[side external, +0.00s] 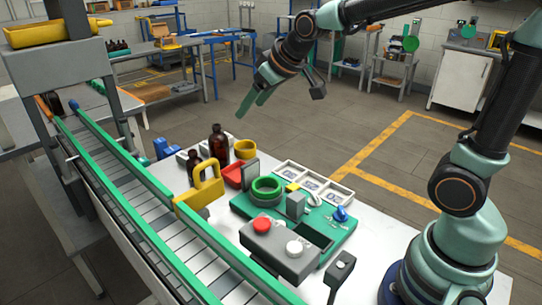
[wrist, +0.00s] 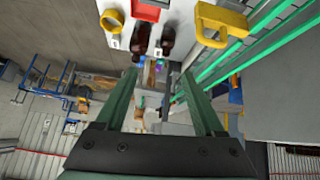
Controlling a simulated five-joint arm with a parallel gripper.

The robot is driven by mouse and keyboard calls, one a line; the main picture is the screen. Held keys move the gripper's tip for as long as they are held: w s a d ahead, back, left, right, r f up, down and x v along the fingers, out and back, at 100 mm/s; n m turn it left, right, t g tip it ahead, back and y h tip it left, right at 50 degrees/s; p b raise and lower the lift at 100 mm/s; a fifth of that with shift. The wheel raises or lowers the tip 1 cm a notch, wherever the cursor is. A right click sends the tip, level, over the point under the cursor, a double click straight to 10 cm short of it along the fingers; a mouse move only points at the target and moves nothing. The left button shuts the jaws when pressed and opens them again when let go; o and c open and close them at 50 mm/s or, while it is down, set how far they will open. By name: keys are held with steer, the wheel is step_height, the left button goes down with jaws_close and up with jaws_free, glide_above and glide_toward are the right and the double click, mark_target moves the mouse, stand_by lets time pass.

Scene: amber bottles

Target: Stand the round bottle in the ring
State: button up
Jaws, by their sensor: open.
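Two dark amber bottles stand upright on the white table: a taller one (side external: 217,147) and a smaller one (side external: 193,166) to its left. Both also show near the top of the wrist view, the taller (wrist: 139,42) and the smaller (wrist: 167,38). I cannot tell for sure which is the round bottle. A green ring (side external: 266,184) sits on the green board (side external: 320,223), with nothing standing in it. My gripper (side external: 252,102) is open and empty, raised above and to the right of the bottles. Its two green fingers are spread in the wrist view (wrist: 158,76).
A yellow cup-like ring (side external: 245,148) and a red bin (side external: 233,174) stand beside the bottles. A yellow handled block (side external: 202,187) stands near the conveyor (side external: 165,222). White trays (side external: 313,183) lie behind the board. A grey box with buttons (side external: 278,248) is in front.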

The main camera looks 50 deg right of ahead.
steer(key=w+a+f+n+t, duration=0.15)
steer(key=w+f, duration=0.25)
steer(key=w, duration=0.9)
steer(key=n+t, duration=0.1)
steer(key=t, duration=0.1)
glide_above(192, 151)
steer(key=shift+y, duration=0.3)
step_height(192, 151, down, 9)
steer(key=shift+s+r, duration=0.1)
steer(key=shift+s, duration=0.05)
steer(key=shift+w+f, duration=0.25)
steer(key=shift+f, duration=0.35)
step_height(192, 151, down, 3)
steer(key=shift+f, duration=0.15)
steer(key=f, duration=0.2)
steer(key=w+f, duration=0.1)
steer(key=f, duration=0.1)
steer(key=shift+w+a, duration=0.1)
steer(key=shift+w+f, duration=0.35)
steer(key=shift+w, duration=0.3)
jaws_close()
